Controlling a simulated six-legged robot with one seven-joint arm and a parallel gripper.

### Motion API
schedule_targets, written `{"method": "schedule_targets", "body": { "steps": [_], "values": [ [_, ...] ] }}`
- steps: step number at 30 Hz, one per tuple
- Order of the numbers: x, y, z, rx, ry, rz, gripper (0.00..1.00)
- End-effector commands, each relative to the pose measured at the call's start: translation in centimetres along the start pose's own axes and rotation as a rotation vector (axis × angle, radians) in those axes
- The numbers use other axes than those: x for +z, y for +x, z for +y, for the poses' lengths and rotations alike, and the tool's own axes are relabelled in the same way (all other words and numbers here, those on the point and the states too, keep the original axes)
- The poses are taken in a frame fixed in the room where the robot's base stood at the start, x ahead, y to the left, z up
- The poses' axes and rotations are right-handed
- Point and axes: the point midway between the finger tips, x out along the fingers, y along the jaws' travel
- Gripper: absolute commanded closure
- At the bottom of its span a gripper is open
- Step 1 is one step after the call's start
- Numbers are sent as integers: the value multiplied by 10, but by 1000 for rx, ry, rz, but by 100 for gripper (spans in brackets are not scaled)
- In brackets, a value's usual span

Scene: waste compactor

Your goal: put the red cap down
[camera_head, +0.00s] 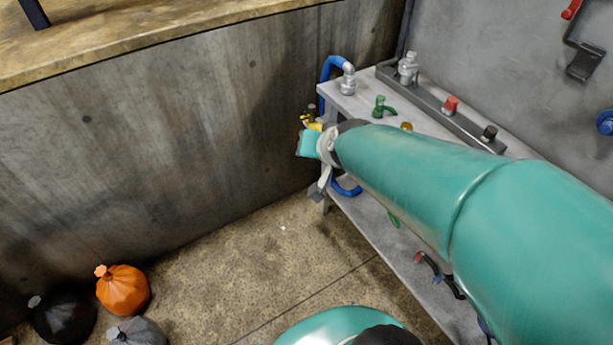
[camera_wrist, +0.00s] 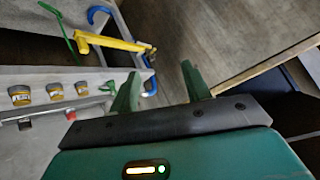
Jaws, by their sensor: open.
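A red cap (camera_head: 451,104) sits on the dark grey rail (camera_head: 430,100) at the back of the shelf unit in the head view. A small red piece (camera_wrist: 71,115), which looks like the same cap, shows on the rail at the left of the wrist view. My gripper (camera_wrist: 160,70) is open, its two green fingers apart with nothing between them. It is out past the end of the shelf, apart from the red cap. In the head view my arm hides most of the gripper.
A yellow lever (camera_wrist: 110,42) shows close by in the wrist view. Bags, one orange (camera_head: 123,290), lie on open floor.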

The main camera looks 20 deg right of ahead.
Motion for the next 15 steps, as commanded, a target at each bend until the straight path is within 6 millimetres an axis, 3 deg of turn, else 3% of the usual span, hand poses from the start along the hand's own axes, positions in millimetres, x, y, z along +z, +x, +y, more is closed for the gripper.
{"method": "schedule_targets", "body": {
  "steps": [1,3,9,15],
  "values": [
    [9,-21,-18,-34,-77,-42,52],
    [27,-49,-34,-54,-184,-118,52],
    [67,-113,-38,-11,-412,-270,52],
    [78,-132,-32,25,-469,-315,52]
  ]
}}
